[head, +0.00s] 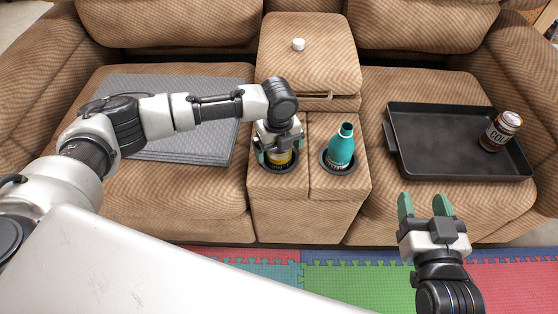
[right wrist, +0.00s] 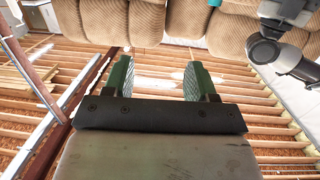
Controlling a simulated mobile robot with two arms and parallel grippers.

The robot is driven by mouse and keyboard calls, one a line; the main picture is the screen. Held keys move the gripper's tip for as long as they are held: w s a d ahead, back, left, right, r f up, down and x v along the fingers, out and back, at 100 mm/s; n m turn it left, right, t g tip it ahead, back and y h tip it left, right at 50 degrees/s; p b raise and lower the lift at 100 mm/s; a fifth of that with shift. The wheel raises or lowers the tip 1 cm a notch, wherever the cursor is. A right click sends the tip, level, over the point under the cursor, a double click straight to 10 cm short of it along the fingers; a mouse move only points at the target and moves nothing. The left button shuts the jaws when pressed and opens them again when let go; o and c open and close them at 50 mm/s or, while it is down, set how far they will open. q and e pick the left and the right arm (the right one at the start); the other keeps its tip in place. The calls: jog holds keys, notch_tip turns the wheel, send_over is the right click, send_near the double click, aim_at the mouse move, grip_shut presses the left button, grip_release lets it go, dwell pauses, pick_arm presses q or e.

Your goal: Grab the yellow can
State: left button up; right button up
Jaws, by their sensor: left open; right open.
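The yellow can (head: 281,159) sits in the left cup holder of the sofa console in the head view. Its upper part is mostly hidden by my left gripper (head: 277,156). My left gripper points down over the cup holder, its green fingers apart on either side of the can. I cannot tell whether the fingers touch the can. My right gripper (head: 426,207) is open and empty in front of the right seat; its two green fingers also show apart in the right wrist view (right wrist: 157,80).
A teal bottle (head: 341,148) stands in the right cup holder, close beside my left gripper. A black tray (head: 437,158) with a brown cola can (head: 500,131) lies on the right seat. A grey folded mat (head: 184,150) lies on the left seat. A white cap (head: 298,44) rests on the console backrest.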

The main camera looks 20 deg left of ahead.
pick_arm(q)
jog(key=shift+f, duration=0.7)
jog(key=c, duration=1.1)
jog(key=shift+c, duration=0.6)
pick_arm(e)
jog(key=shift+w+a+r+t+y, duration=0.1)
jog(key=shift+r+t+y, duration=0.05)
jog(key=shift+r+t, duration=0.25)
jog(key=shift+a+r+t+y, duration=0.15)
jog(key=shift+r+t, duration=0.15)
jog(key=shift+r, duration=0.2)
pick_arm(q)
jog(key=shift+r, duration=0.2)
